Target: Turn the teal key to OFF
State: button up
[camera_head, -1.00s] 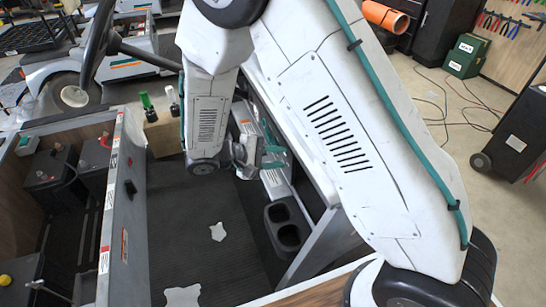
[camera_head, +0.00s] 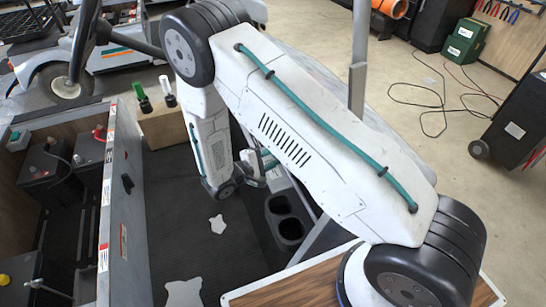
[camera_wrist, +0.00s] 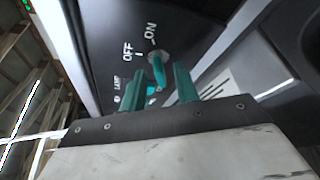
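The teal key (camera_wrist: 159,72) sits in a grey round lock on a dark panel (camera_wrist: 105,20) in the wrist view. White ON and OFF labels are printed by the lock, with LAMP lower left. The key's grip hangs below the lock; I cannot tell which label it is set to. My gripper (camera_wrist: 160,88) has its two teal fingers apart, one on each side of the key's lower end. No contact is clear. In the head view my gripper (camera_head: 266,163) is mostly hidden behind my arm, and the key is not visible there.
A grey console with two cup holders (camera_head: 287,220) stands under my arm. A low grey wall (camera_head: 122,200) with batteries (camera_head: 48,170) behind it is at left. The dark floor mat (camera_head: 175,225) is mostly clear.

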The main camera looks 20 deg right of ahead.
jog(key=shift+w+d+f, duration=0.1)
jog(key=shift+d, duration=0.2)
grip_shut()
